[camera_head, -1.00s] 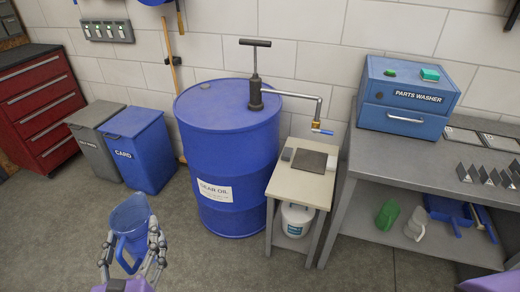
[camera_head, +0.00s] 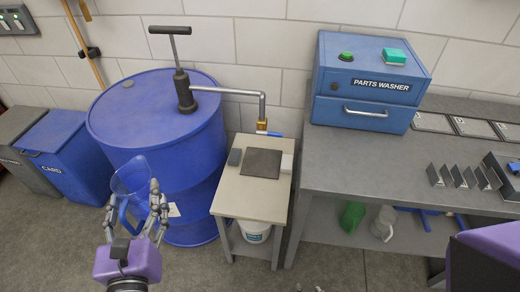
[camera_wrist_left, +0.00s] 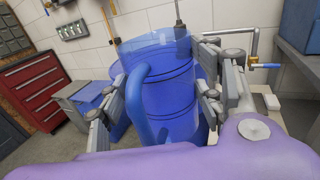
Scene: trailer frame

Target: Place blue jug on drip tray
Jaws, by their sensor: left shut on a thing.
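The blue jug (camera_head: 130,180) is translucent and held roughly upright in front of the blue drum. My left gripper (camera_head: 137,212) is shut on its handle. In the left wrist view the jug (camera_wrist_left: 157,48) shows its rim and curved handle between the fingers (camera_wrist_left: 158,100). The drip tray appears to be the dark square plate (camera_head: 262,163) on the small beige stand, to the right of the jug and apart from it; nothing stands on it. Small grey tips at the bottom edge may be my right gripper (camera_head: 309,289); its opening cannot be made out.
The blue drum (camera_head: 150,115) carries a hand pump (camera_head: 185,90) whose spout (camera_head: 262,124) reaches over the back of the stand (camera_head: 246,193). A grey workbench (camera_head: 370,160) with the parts washer (camera_head: 367,85) is to the right. Bins (camera_head: 68,150) stand at the left.

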